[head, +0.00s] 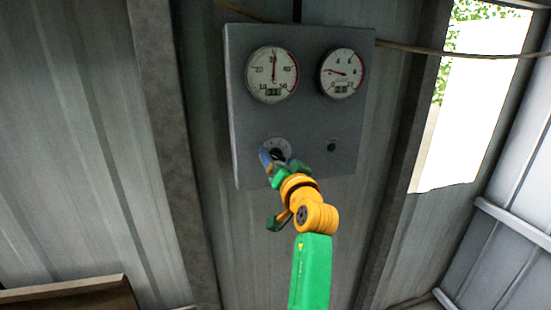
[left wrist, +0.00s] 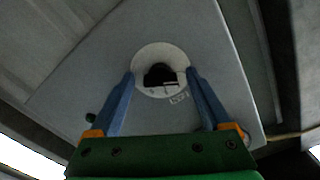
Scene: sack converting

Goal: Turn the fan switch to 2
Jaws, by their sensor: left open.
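The fan switch (head: 277,150) is a black knob on a round white dial, low on the left of a grey wall panel (head: 310,115). In the left wrist view the black knob (left wrist: 160,75) sits on its white dial, with a label below that I cannot fully read. My left gripper (head: 270,158) is in front of the dial and partly covers it in the head view. Its two blue fingers (left wrist: 163,90) are open, one on each side of the dial. I cannot tell whether they touch the panel. The knob's exact setting is too small to read. My right gripper is not in view.
Two round gauges, the left one (head: 272,74) and the right one (head: 342,73), are above the switch. A cable (head: 450,52) crosses at the top right. Corrugated metal wall surrounds the panel.

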